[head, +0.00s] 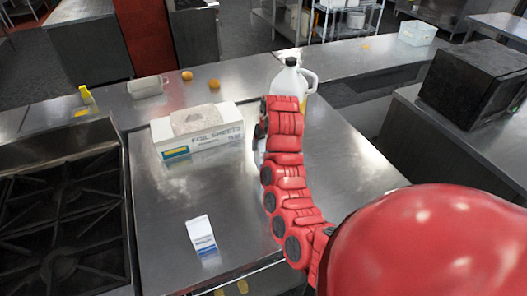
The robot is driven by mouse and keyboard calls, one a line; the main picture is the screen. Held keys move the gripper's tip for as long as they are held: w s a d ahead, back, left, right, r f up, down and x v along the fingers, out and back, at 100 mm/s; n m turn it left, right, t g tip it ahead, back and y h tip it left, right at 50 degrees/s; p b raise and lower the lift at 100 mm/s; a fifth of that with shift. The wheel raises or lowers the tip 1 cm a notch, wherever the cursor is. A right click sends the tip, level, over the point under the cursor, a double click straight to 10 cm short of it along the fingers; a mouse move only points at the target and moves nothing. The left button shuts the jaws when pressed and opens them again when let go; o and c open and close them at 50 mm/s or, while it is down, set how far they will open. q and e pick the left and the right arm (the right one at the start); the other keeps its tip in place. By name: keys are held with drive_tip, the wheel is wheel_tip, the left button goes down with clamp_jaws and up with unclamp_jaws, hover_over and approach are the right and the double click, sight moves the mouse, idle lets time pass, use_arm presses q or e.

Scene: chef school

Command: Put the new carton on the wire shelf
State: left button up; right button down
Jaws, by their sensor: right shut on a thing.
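A small white and blue carton (201,236) stands on the steel counter, left of my right arm and near the front edge. My right gripper (261,131) is farther back, between the foil-sheets box and the white jug. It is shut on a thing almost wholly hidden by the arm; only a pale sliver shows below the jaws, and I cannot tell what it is. A metal rack with wire-like shelves (345,9) stands at the far back, cut by the top edge. My left gripper is not in view.
The foil-sheets box (200,137) and white jug (290,82) flank my right gripper. A black stove (60,225) is at left, a black microwave (475,85) at right. Oranges (213,84) and a yellow bottle (86,95) stand behind. The counter around the carton is clear.

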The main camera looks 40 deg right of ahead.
drive_tip(key=shift+w+d+r, duration=0.15)
drive_tip(key=shift+w+d, duration=0.1)
drive_tip(key=shift+w, duration=0.2)
wheel_tip(320, 180, down, 3)
drive_tip(key=p, duration=0.3)
drive_tip(key=shift+f, duration=0.35)
drive_tip(key=shift+w+f, duration=0.1)
drive_tip(key=shift+c, duration=1.9)
unclamp_jaws()
drive_tip(key=shift+f, duration=0.1)
drive_tip(key=o, duration=0.4)
